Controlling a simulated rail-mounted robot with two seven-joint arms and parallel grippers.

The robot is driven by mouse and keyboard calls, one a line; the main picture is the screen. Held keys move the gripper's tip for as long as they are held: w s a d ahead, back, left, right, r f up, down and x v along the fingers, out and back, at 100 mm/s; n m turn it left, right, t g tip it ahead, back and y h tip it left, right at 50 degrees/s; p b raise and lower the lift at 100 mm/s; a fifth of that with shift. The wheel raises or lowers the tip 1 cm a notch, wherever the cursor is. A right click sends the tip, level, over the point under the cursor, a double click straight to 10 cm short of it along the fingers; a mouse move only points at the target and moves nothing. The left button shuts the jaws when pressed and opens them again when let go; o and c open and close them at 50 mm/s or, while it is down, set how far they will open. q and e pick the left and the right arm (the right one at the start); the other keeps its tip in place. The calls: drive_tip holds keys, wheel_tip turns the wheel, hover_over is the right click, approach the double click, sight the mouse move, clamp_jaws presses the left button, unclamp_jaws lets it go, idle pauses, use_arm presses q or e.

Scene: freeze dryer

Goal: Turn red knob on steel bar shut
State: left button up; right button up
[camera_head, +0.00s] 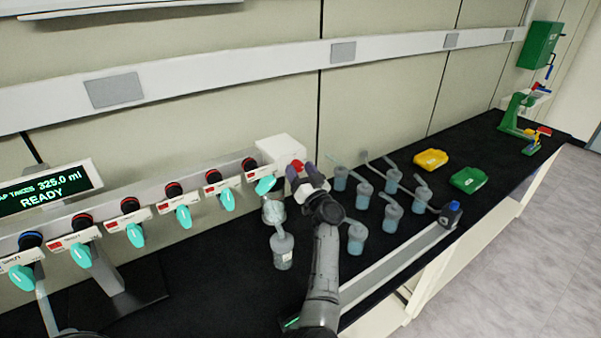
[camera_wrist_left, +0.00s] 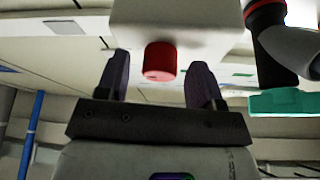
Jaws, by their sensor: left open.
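A small red knob (camera_head: 297,165) sticks out of a white box (camera_head: 279,150) at the right end of the steel bar (camera_head: 142,196). In the left wrist view, the red knob (camera_wrist_left: 160,62) shows between the two dark fingers and the white box (camera_wrist_left: 182,22) is behind it. My left gripper (camera_head: 303,177) is open, with a finger on either side of the knob and a visible gap on both sides. I cannot tell how far the fingers reach past the knob's front. My right gripper is not in view.
Teal-handled valves (camera_head: 183,215) line the bar. Yellow (camera_head: 431,159) and green (camera_head: 468,180) items lie farther right. A display (camera_head: 42,188) reads 325.0 ml, READY.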

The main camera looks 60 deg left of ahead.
use_arm(q)
drive_tip(key=shift+a, duration=0.1)
drive_tip(key=c, duration=0.9)
